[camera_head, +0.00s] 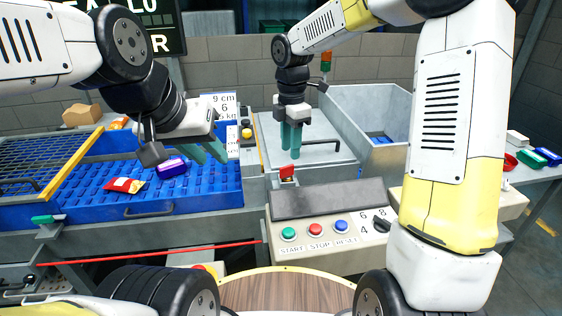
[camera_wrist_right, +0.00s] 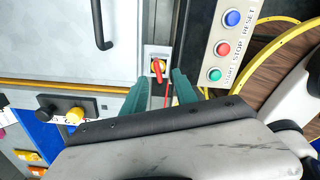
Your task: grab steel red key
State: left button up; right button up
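The red key (camera_head: 287,172) sits in a small switch plate on the machine's front, just above the dark panel. It also shows in the right wrist view (camera_wrist_right: 157,70), on a light plate with a yellow part beneath it. My right gripper (camera_head: 291,154) points down just above and behind the key in the head view. In the right wrist view its teal fingers (camera_wrist_right: 160,90) are apart, with the key beyond the gap between their tips and nothing held. My left gripper (camera_head: 213,158) is open and empty above the blue conveyor.
The blue conveyor (camera_head: 95,187) carries a red packet (camera_head: 123,185) and a purple packet (camera_head: 171,168). Below the key is a control panel with green, red and blue buttons (camera_head: 315,229). A lid with a dark handle (camera_head: 322,142) and a grey bin (camera_head: 365,107) stand behind.

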aim_at(287, 166)
jog(key=f, duration=0.5)
jog(key=a+f, duration=0.1)
jog(key=f, duration=0.1)
jog(key=shift+f, duration=0.25)
grip_shut()
